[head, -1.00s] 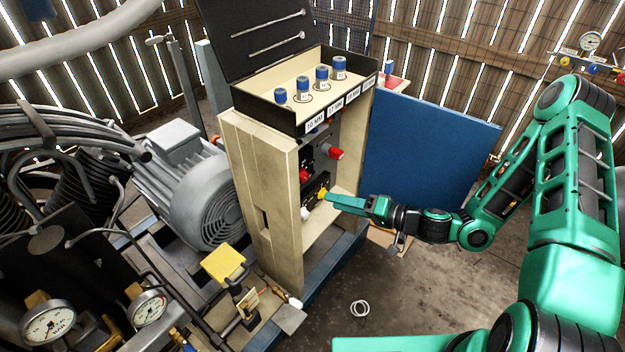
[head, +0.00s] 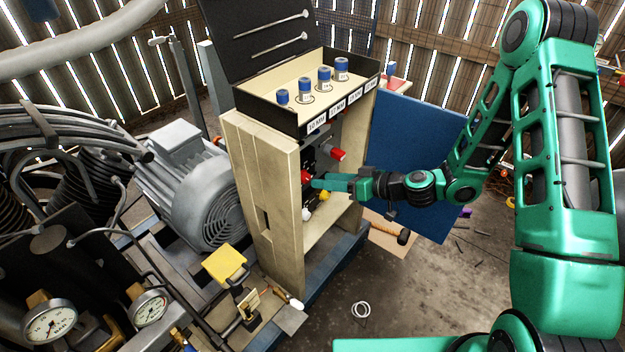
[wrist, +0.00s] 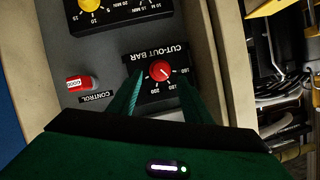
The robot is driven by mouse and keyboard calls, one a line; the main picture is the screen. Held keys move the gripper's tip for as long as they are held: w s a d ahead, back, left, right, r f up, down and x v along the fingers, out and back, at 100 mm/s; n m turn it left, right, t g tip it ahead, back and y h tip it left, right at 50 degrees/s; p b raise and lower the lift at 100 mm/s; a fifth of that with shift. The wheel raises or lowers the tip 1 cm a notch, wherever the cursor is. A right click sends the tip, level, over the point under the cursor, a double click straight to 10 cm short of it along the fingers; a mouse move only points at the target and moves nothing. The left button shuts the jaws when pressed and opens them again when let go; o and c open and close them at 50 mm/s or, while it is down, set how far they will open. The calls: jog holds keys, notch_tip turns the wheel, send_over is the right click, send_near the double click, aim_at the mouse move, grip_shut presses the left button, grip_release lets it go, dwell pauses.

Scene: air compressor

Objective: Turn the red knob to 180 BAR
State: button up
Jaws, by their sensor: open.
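The red knob (wrist: 160,70) sits on a black plate marked CUT-OUT BAR (wrist: 148,90), which appears upside down in the wrist view. Its pale mark seems to point to the right in that view; the small scale numbers are too blurred to read surely. My gripper (wrist: 160,98) is open, with one finger on each side of the knob's near side. Contact with the knob cannot be told. In the head view my gripper (head: 315,184) reaches in from the right at the red knob (head: 305,175), partly covering the plate.
A red control switch (wrist: 80,83) is beside the plate, and a yellow timer knob (wrist: 90,5) is on another plate. The beige cabinet wall (head: 268,195) stands close to the knob. A blue panel (head: 415,150) is behind my arm.

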aim_at(309, 179)
jog(key=x, duration=0.5)
jog(key=shift+w+a+f, duration=0.1)
jog(key=shift+a+f, duration=0.05)
jog(key=shift+a, duration=0.2)
jog(key=shift+d, duration=0.1)
jog(key=c, duration=1.1)
